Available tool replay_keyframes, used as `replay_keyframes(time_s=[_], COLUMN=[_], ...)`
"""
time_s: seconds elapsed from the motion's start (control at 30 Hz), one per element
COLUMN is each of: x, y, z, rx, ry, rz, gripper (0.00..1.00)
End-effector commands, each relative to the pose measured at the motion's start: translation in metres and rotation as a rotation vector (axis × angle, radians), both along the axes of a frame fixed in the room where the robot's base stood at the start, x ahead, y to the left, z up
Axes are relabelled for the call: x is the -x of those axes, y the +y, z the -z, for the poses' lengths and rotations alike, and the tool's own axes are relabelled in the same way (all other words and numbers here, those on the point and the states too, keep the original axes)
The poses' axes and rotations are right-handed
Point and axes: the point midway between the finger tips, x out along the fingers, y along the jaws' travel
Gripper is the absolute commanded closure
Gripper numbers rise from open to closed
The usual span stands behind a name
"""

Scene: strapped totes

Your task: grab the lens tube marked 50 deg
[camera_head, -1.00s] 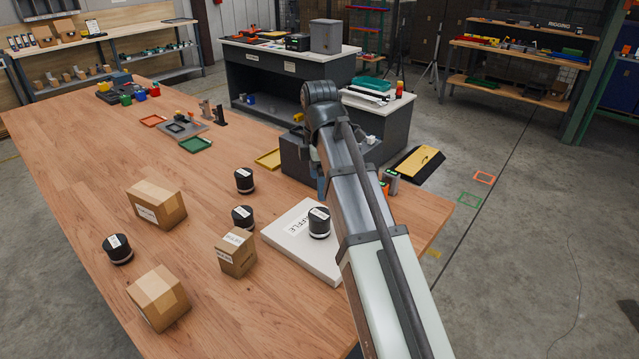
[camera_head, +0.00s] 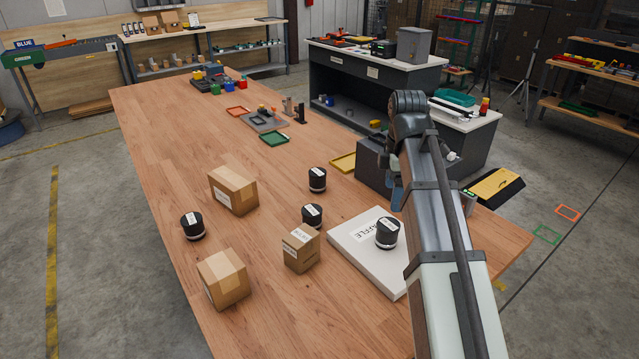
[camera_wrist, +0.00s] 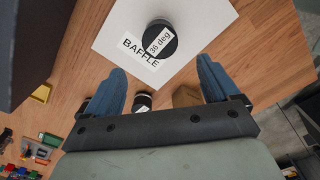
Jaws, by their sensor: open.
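Several black lens tubes with white labels stand on the wooden table. One tube (camera_head: 387,232) stands on the white board marked BAFFLE (camera_head: 345,237); in the wrist view this tube (camera_wrist: 158,38) reads "36 deg". The other tubes are at the far left (camera_head: 193,226), at the back (camera_head: 317,179) and beside a small carton (camera_head: 312,216); their labels are too small to read. My gripper (camera_wrist: 160,88) is open and empty, its blue fingers apart above the table. Part of a tube (camera_wrist: 142,102) shows between them, lower down. The arm hides most of the gripper in the head view.
A small carton (camera_head: 301,250) stands close to the middle tube. Two larger cartons (camera_head: 233,190) (camera_head: 223,279) stand on the left. Coloured trays and small parts lie at the back. A dark grey box (camera_head: 374,166) stands by the right edge.

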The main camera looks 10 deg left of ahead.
Motion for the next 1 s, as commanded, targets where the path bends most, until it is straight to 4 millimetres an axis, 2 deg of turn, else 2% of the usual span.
replay_keyframes(time_s=[0.73, 0.9, 1.0], x=[0.000, 0.001, -0.008], y=[0.002, 0.022, 0.041], z=[0.000, 0.010, 0.021], rx=[0.000, 0.003, 0.009], ry=[0.000, 0.018, 0.042], rz=[-0.003, -0.036, -0.062], gripper=[0.08, 0.08, 0.08])
